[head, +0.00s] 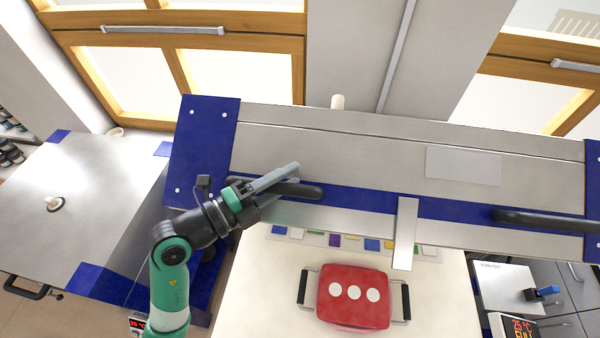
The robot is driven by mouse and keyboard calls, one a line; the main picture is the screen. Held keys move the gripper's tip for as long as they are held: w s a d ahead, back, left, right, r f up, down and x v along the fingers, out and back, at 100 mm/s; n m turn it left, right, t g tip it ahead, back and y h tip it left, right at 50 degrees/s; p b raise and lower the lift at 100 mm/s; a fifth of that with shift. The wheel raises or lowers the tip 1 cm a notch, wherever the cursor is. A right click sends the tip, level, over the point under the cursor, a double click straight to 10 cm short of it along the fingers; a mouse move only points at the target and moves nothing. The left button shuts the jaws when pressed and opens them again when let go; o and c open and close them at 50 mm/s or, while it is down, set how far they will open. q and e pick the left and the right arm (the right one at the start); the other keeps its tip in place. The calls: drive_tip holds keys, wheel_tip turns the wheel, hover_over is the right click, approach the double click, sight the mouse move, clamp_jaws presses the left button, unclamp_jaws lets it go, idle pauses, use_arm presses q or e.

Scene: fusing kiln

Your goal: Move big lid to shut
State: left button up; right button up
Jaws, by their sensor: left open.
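The big lid (350,156) is a long brushed-metal panel with blue ends and a blue band. It stands raised and tilted over the back of the pale kiln bed (265,300). It has a dark handle (310,191) on its left part and another dark handle (540,220) on its right part. My left gripper (284,184) is open at the left handle. One grey finger lies across the handle in this view; the other is mostly hidden, and I cannot tell whether either touches it. My right gripper is not in view.
A red case (354,292) with white dots and side handles sits on the pale bed. Several coloured tiles (334,240) lie in a row under the lid's edge. A smaller metal lid (90,200) with blue corners is at left. Temperature displays (522,328) show at the bottom.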

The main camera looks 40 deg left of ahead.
use_arm(q)
drive_tip(key=shift+s, duration=0.1)
clamp_jaws()
idle(1.3)
